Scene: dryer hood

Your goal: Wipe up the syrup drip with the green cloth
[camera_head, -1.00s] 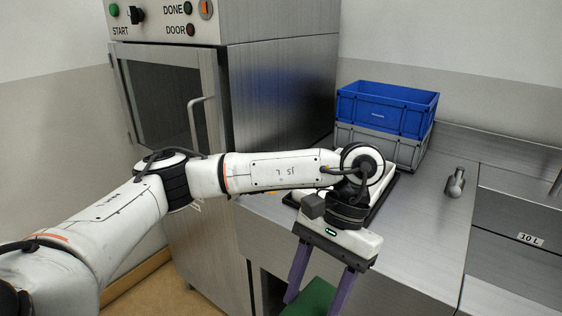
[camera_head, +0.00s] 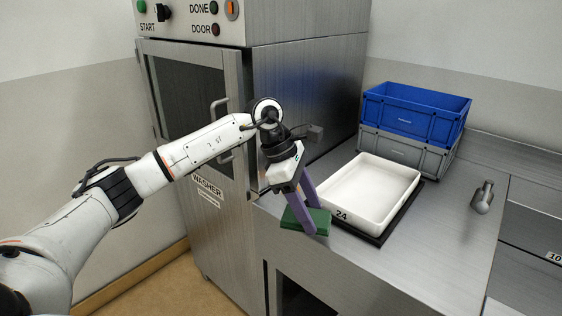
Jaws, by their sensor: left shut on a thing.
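My left gripper (camera_head: 316,222) points down at the left end of the steel counter (camera_head: 400,270), its purple fingers shut on the green cloth (camera_head: 292,220). The cloth looks like a folded green pad, at the counter's front left edge, just left of the white tray. I cannot tell whether it touches the counter. No syrup drip can be made out; the gripper and cloth cover part of the counter there. My right gripper is not in view.
A white tray (camera_head: 348,216) marked 24 sits on a dark mat right of the cloth. Blue (camera_head: 412,118) and grey (camera_head: 404,150) crates are stacked behind it. A steel washer (camera_head: 300,115) stands at the left. A tap (camera_head: 482,197) is at the right. The front counter is clear.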

